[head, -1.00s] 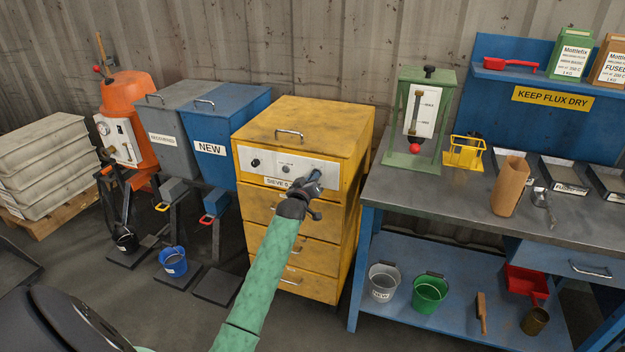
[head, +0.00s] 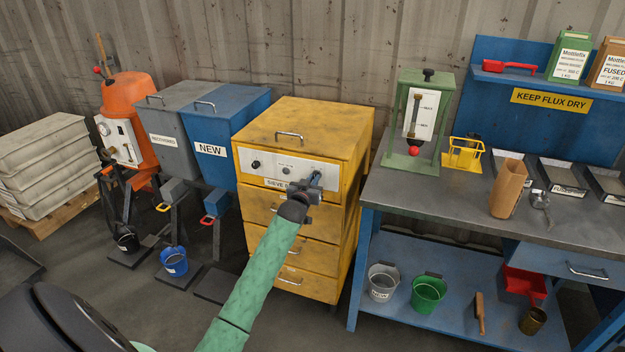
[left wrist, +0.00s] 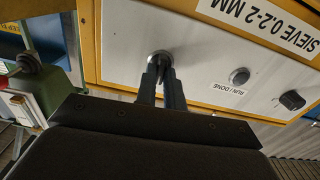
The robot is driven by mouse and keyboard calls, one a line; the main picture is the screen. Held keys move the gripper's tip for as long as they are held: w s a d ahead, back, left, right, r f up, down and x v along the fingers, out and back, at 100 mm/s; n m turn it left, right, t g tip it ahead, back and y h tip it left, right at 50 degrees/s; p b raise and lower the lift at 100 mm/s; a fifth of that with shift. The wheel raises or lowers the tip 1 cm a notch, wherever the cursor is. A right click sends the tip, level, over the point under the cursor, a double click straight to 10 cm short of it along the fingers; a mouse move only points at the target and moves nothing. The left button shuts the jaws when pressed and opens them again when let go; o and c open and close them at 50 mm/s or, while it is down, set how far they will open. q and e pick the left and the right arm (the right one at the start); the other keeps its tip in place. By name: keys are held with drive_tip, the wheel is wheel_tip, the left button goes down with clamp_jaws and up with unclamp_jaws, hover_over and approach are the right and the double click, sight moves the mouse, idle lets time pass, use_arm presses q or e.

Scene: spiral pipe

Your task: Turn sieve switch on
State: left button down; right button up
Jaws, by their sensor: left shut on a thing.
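The yellow sieve cabinet (head: 318,122) stands in the middle of the head view, with a pale control panel (head: 270,164) on its upper front. In the left wrist view the panel (left wrist: 200,62) appears upside down, with its "SIEVE 0.2-2 MM" label (left wrist: 270,22). My left gripper (head: 316,179) is at the right end of the panel. In the left wrist view its two narrow fingers (left wrist: 161,78) are shut on the switch (left wrist: 160,57), whose round metal collar shows at their tips. The fingers hide most of the switch, so its position cannot be told. My right gripper is out of view.
The panel also carries a RUN/DONE button or lamp (left wrist: 239,76) and a black knob (left wrist: 292,100). A blue bin (head: 232,115) marked NEW stands left of the cabinet. A workbench (head: 420,200) with a green-framed gauge (head: 424,120) stands close on the right.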

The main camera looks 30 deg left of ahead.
use_arm(q)
drive_tip(key=m+p, duration=0.1)
drive_tip(key=m, duration=0.5)
drive_tip(key=shift+m, duration=0.3)
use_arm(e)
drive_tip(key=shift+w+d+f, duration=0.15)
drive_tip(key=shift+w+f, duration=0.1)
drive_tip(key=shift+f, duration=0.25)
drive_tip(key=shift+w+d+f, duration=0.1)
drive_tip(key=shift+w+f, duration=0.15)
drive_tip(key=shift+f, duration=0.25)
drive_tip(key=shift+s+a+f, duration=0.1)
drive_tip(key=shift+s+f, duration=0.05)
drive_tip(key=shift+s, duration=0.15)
use_arm(q)
drive_tip(key=c, duration=1.5)
unclamp_jaws()
drive_tip(key=shift+d, duration=0.1)
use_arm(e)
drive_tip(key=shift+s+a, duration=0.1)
